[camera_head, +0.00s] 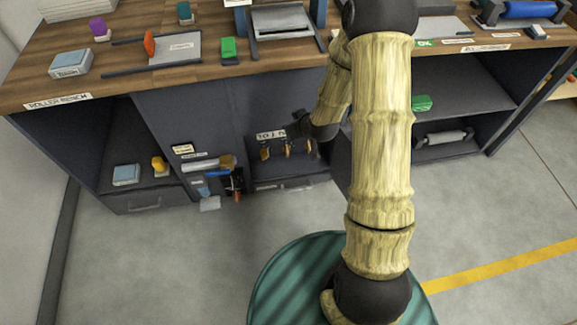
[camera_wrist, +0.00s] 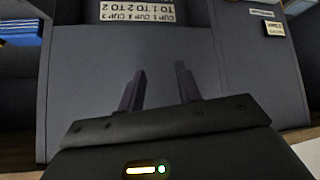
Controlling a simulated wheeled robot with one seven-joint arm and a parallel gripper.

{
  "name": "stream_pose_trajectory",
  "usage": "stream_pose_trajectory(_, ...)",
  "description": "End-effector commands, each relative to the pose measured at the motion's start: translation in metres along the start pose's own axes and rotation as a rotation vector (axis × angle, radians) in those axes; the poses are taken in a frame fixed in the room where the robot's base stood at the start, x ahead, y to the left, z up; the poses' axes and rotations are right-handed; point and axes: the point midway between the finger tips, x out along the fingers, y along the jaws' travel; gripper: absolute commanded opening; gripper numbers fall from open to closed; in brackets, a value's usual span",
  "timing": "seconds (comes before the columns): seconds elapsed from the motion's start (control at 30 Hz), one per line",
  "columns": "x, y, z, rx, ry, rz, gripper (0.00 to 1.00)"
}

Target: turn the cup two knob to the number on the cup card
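The cup card (camera_head: 271,134) is a white label on the front of the dark cabinet. It also shows upside down at the top of the wrist view (camera_wrist: 138,11), with small CUP and TO lettering that I cannot read with certainty. Below the card in the head view is a row of small brass-coloured knobs; the middle one (camera_head: 287,148) may be the cup two knob. Their settings are too small to read. My gripper's two dark fingers (camera_wrist: 160,72) are apart and empty, in front of a plain grey panel. No knob shows in the wrist view.
Left of the knobs are a grey-and-yellow roller (camera_head: 207,163) and a small red-tipped item (camera_head: 237,188). A blue block (camera_head: 126,174) and a yellow piece (camera_head: 158,165) lie on the left shelf. The bench top (camera_head: 50,52) holds several tools. Open floor lies in front.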

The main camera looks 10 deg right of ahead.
Motion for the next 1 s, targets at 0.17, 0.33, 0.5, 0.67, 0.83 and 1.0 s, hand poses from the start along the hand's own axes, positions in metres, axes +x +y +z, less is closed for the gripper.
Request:
stream_pose_trajectory(0.17, 0.087, -0.007, 0.051, -0.008, 0.130, -0.016, 0.35)
stream_pose_trajectory(0.33, 0.150, -0.012, 0.091, 0.004, 0.266, -0.012, 0.35)
stream_pose_trajectory(0.5, 0.205, -0.016, 0.135, 0.034, 0.401, 0.015, 0.35)
stream_pose_trajectory(0.67, 0.249, -0.019, 0.182, 0.076, 0.526, 0.062, 0.35)
stream_pose_trajectory(0.83, 0.288, -0.021, 0.236, 0.134, 0.652, 0.141, 0.35)
stream_pose_trajectory(1.0, 0.309, -0.021, 0.280, 0.185, 0.749, 0.229, 0.35)
